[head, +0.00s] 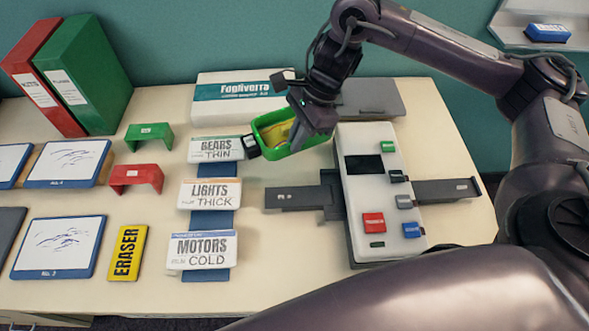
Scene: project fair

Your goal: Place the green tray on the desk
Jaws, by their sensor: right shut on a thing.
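The green tray (268,123) is near the back middle of the desk (150,205), between the white label cards and the white control panel. Something yellow lies inside it. My right gripper (299,132) comes down from above and is shut on the tray at its right side, hiding part of the rim. A shadow shows on the desk below the tray; whether its base touches the desk is hard to tell. My left gripper is out of view.
A white box (235,90) stands behind the tray. The "BEARS THIN" card (216,149) is close on its left, the control panel (362,215) on its right. Red and green binders (88,75) stand at the back left. Bare desk shows in front of the tray.

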